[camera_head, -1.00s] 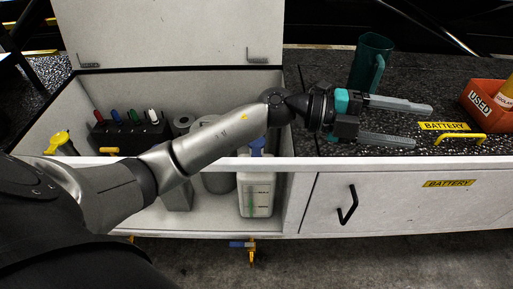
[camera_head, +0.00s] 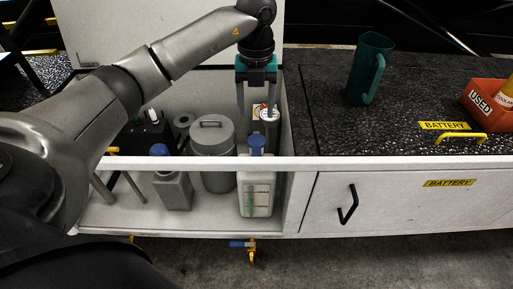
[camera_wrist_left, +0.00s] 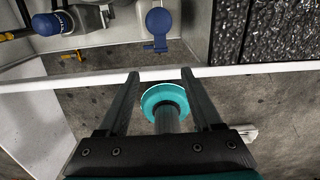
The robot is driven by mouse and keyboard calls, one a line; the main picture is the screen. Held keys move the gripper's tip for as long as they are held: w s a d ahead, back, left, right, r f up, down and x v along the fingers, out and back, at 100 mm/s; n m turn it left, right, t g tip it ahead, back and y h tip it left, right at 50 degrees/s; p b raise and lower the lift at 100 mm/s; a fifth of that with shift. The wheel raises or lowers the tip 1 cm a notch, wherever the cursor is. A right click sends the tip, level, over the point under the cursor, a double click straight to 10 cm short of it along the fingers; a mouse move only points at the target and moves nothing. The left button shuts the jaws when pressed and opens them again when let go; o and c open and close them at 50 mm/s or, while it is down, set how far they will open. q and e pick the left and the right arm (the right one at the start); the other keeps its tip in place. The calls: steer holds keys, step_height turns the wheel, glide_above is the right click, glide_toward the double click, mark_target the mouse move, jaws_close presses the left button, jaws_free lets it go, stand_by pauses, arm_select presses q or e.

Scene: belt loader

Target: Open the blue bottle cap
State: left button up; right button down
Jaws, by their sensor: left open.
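A white bottle (camera_head: 256,193) with a blue cap (camera_head: 257,144) stands upright in the open bin, behind its front rail. In the left wrist view this blue cap (camera_wrist_left: 159,20) is ahead of the fingers, with a small blue tab on its near side. The cap looks shut. In the left wrist view the open fingers (camera_wrist_left: 160,73) reach toward the rail. A grey bottle (camera_head: 174,190) with another blue cap (camera_head: 158,150) stands to the left. My right gripper is out of view.
A grey lidded canister (camera_head: 212,160) stands between the bottles, and a can (camera_head: 270,125) is close behind the gripper. The front rail (camera_head: 330,163) bounds the bin. A green mug (camera_head: 358,80) and red box (camera_head: 483,105) stand on the right counter, otherwise mostly clear.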

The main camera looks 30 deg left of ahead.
arm_select(q)
steer(key=b, duration=0.2)
glide_above(256, 154)
step_height(256, 154, down, 8)
steer(key=shift+w+r, duration=0.1)
steer(key=shift+r, duration=0.05)
step_height(256, 154, down, 5)
steer(key=shift+r+b, duration=0.1)
steer(key=shift+b, duration=0.6)
steer(key=shift+f, duration=0.85)
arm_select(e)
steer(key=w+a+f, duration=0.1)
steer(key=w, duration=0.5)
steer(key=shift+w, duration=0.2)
arm_select(q)
jaws_close()
